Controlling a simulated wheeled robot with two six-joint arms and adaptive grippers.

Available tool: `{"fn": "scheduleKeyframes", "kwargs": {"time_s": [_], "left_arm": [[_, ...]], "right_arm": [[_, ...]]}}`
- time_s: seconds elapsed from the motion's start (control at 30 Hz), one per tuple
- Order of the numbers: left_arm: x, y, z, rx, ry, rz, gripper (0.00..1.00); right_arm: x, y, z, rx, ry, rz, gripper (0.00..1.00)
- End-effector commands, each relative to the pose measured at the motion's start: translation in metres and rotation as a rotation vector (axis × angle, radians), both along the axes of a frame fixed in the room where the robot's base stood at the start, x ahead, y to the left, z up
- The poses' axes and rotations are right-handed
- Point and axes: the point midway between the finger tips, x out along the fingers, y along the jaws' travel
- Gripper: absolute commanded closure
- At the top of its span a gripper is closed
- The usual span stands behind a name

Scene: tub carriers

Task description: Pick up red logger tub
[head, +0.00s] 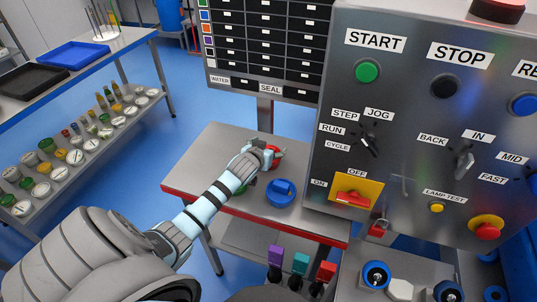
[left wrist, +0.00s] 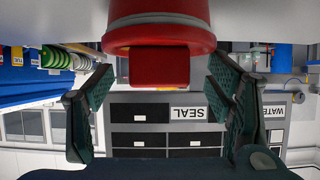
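The red logger tub (head: 277,153) stands on the small grey table with the red edge (head: 190,190), partly hidden behind my left gripper (head: 264,152). In the left wrist view, which is upside down, the red tub (left wrist: 160,38) fills the top middle, with a blocky red part facing the camera. My left gripper (left wrist: 160,84) is open there, its two dark fingers on either side of that red part with gaps showing. My right gripper is not in view.
A blue tub (head: 281,192) stands on the table just in front, and a green one (head: 242,189) is partly hidden by my left arm. The control panel (head: 430,120) rises close on the right. A slotted board (head: 265,50) stands behind.

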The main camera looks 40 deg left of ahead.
Motion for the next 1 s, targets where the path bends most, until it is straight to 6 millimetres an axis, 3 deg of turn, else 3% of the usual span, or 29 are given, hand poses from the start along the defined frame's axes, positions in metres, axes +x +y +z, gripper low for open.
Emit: {"fn": "scheduleKeyframes", "kwargs": {"time_s": [0.03, 0.27, 0.63, 0.77, 1.0], "left_arm": [[0.000, 0.000, 0.000, -0.001, 0.000, 0.000, 0.42], [0.000, 0.000, 0.000, -0.001, 0.001, 0.000, 0.78], [0.000, 0.000, 0.011, 0.001, -0.003, -0.001, 0.79], [0.001, 0.000, 0.039, 0.002, -0.006, -0.001, 0.79], [0.001, 0.000, 0.132, 0.003, -0.008, -0.001, 0.79]], "right_arm": [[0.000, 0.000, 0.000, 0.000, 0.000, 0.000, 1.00], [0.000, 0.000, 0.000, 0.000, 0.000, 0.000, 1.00], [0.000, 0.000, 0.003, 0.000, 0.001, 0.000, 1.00], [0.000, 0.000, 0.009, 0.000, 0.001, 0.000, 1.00], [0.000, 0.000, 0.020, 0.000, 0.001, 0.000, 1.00]]}}
